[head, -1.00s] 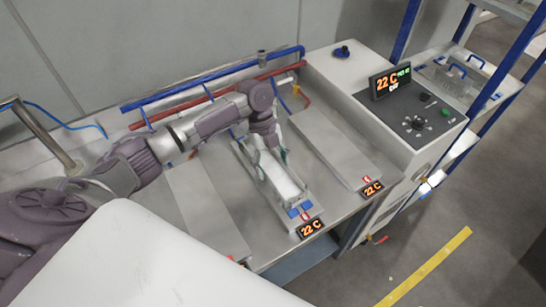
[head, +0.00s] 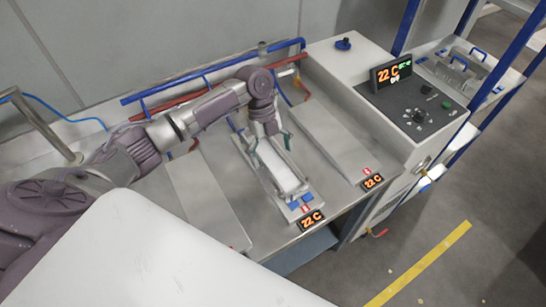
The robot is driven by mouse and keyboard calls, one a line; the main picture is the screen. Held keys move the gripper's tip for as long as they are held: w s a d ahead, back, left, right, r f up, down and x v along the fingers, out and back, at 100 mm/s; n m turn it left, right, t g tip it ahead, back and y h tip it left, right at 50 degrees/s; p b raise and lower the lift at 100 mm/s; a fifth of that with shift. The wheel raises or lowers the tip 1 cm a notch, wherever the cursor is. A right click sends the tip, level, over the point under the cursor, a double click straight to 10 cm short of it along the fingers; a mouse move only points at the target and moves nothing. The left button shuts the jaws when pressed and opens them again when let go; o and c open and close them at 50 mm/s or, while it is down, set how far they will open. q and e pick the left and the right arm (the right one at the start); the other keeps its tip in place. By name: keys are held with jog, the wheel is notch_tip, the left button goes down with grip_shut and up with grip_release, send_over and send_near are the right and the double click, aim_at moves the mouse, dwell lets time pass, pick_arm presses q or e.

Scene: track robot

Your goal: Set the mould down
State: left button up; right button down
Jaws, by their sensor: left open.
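The mould (head: 279,171) is a long pale metal tray with a white filling and blue ends. It lies on the middle plate (head: 304,208) of the bench, lengthwise along it. My left gripper (head: 271,148) is open above the far part of the mould, with one finger to each side of it. I cannot tell whether a finger touches it. The far end of the mould is partly hidden by the gripper. My right gripper is not in view.
An empty plate lies on each side, left (head: 205,200) and right (head: 325,140). A control box (head: 408,115) with a 22 C display stands at the right. Blue and red pipes (head: 215,76) run along the back. A shelf rack (head: 465,70) stands farther right.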

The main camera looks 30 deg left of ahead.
aim_at(265, 152)
pick_arm(q)
jog(key=b+v, duration=0.2)
jog(key=v, duration=0.9)
jog(key=shift+f, duration=0.1)
